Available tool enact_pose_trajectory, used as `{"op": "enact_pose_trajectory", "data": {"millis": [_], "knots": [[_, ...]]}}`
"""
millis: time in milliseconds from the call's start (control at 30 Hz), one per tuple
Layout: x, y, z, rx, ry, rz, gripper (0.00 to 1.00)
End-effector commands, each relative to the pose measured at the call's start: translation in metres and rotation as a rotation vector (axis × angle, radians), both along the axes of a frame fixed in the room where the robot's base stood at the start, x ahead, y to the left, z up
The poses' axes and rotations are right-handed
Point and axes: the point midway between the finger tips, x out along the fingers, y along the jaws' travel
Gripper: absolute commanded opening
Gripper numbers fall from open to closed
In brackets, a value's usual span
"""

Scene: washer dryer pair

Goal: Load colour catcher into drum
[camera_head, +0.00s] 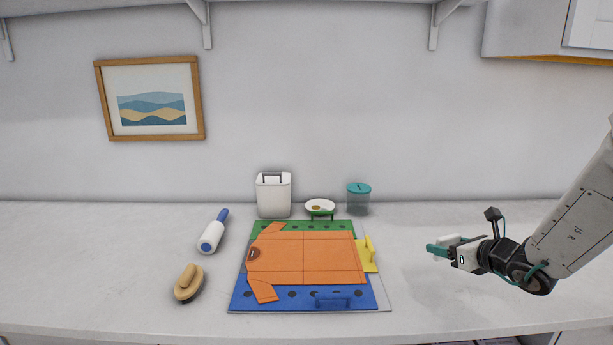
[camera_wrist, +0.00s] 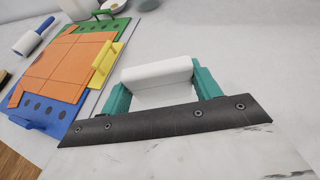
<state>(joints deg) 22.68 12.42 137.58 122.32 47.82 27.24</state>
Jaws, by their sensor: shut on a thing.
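My gripper (camera_head: 440,246) is at the right of the counter in the head view, its teal fingers shut on a small white piece, which I take to be the colour catcher (camera_head: 450,239). In the wrist view the colour catcher (camera_wrist: 157,74) is a white, soft-edged block squeezed between the two teal fingertips of my gripper (camera_wrist: 160,85). It appears to be held a little above the bare counter. No drum, washer or dryer opening shows in either view.
An orange garment (camera_head: 305,258) lies on a folding board (camera_head: 300,298) left of my gripper. A lint roller (camera_head: 211,237) and brush (camera_head: 188,283) lie farther left. A white bin (camera_head: 273,195), small dish (camera_head: 320,207) and teal-lidded jar (camera_head: 358,200) stand behind. The right counter (camera_head: 420,300) is clear.

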Motion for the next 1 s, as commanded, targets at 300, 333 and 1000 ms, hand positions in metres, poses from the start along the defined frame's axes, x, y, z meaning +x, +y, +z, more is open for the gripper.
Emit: {"op": "enact_pose_trajectory", "data": {"millis": [300, 333, 1000], "knots": [[0.059, 0.06, -0.028, 0.0, 0.002, -0.092, 0.38], [0.06, 0.066, -0.03, 0.0, 0.002, -0.08, 0.38], [0.059, 0.083, -0.035, 0.0, -0.001, -0.05, 0.38]]}}
